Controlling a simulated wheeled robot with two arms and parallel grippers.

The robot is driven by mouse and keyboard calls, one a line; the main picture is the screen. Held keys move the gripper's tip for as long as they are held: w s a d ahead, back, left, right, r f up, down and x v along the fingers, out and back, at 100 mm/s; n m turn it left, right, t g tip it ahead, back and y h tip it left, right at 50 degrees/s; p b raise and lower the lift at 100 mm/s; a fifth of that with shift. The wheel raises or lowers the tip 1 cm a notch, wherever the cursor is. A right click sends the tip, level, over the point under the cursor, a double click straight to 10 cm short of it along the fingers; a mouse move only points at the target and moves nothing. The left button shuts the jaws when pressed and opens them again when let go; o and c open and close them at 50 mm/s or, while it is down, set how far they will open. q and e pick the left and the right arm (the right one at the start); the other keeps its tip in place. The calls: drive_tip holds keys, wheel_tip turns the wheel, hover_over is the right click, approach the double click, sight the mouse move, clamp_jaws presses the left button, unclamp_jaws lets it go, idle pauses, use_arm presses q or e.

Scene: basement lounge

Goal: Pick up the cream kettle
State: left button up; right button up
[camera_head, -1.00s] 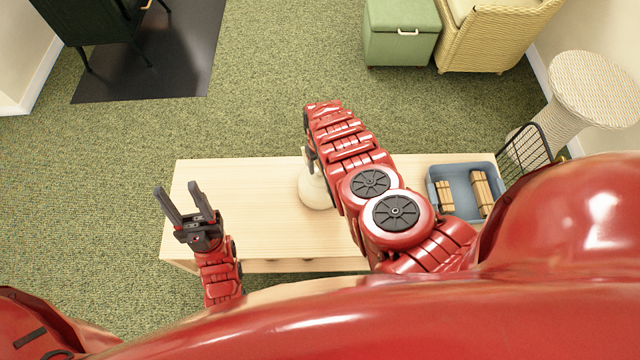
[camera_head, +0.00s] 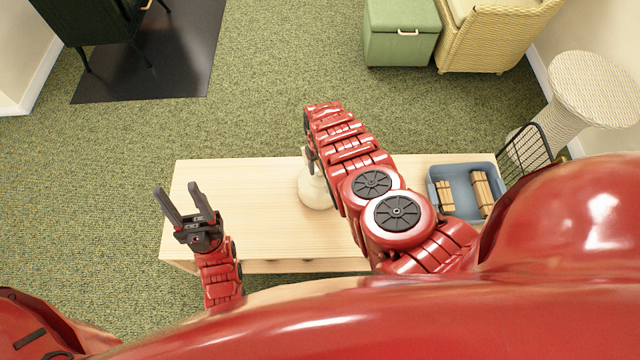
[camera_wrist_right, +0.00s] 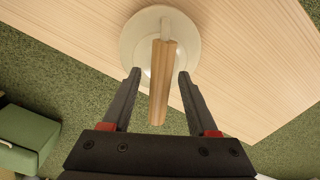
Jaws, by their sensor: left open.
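The cream kettle (camera_head: 314,194) stands on the light wooden table (camera_head: 265,185), partly hidden by my right arm in the head view. In the right wrist view the kettle's round cream body (camera_wrist_right: 131,42) lies beyond the fingers, and its wooden handle (camera_wrist_right: 158,100) points toward the gripper. My right gripper (camera_wrist_right: 159,74) is open, with one finger on each side of the handle and gaps on both sides. In the head view most of that gripper is hidden by the arm. My left gripper (camera_head: 178,188) is open and empty above the table's left end.
A blue tray (camera_head: 434,192) with wooden pieces (camera_head: 482,192) sits at the table's right end, beside a black wire rack (camera_head: 527,150). The table's left half is clear. A green storage box (camera_head: 400,45) stands on the carpet behind.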

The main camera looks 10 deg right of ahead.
clamp_jaws()
idle(1.2)
